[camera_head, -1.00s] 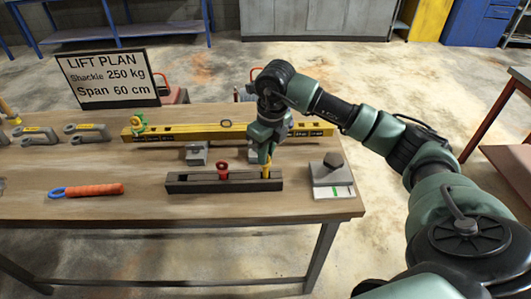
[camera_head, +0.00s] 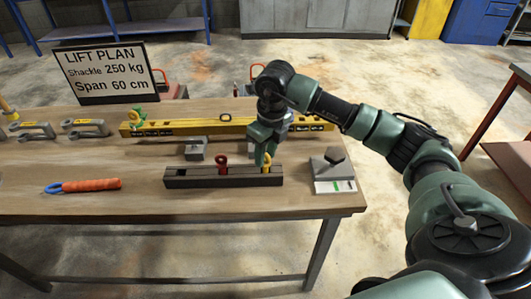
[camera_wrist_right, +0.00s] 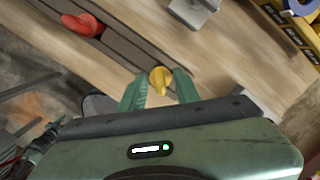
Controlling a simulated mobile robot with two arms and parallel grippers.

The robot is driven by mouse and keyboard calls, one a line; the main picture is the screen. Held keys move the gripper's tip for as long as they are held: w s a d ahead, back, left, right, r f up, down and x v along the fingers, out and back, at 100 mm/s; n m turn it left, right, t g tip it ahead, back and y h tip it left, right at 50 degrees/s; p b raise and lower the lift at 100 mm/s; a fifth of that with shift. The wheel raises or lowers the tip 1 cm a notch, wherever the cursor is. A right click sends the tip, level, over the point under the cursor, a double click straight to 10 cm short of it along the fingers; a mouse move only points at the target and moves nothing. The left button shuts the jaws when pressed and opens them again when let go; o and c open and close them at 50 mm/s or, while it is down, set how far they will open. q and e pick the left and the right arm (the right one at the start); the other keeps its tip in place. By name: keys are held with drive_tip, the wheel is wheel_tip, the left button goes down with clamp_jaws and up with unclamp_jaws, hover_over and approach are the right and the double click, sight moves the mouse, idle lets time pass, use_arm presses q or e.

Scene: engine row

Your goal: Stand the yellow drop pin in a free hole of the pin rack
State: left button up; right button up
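The yellow drop pin (camera_head: 267,161) stands upright at the right end of the dark pin rack (camera_head: 205,182), its shank down in the rack and its head above it. My right gripper (camera_head: 265,154) is just above the pin. In the right wrist view, the yellow head (camera_wrist_right: 160,80) lies between the spread fingertips of the right gripper (camera_wrist_right: 160,90). A red pin (camera_head: 222,162) stands in the rack's middle and also shows in the wrist view (camera_wrist_right: 82,24). A dark hole (camera_head: 181,173) at the rack's left end looks empty. My left gripper is out of view.
A grey block (camera_head: 195,149) sits behind the rack and a yellow level (camera_head: 190,128) lies further back. A grey weight on a plate (camera_head: 333,170) is to the right. An orange-handled tool (camera_head: 90,185) and several shackles (camera_head: 85,127) are left.

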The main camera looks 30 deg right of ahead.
idle(0.3)
drive_tip(key=r, duration=0.2)
drive_tip(key=r+b, duration=0.1)
drive_tip(key=r, duration=0.2)
drive_tip(key=s+r, duration=0.1)
drive_tip(key=r, duration=0.2)
drive_tip(key=shift+d, duration=0.15)
drive_tip(key=shift+f, duration=0.1)
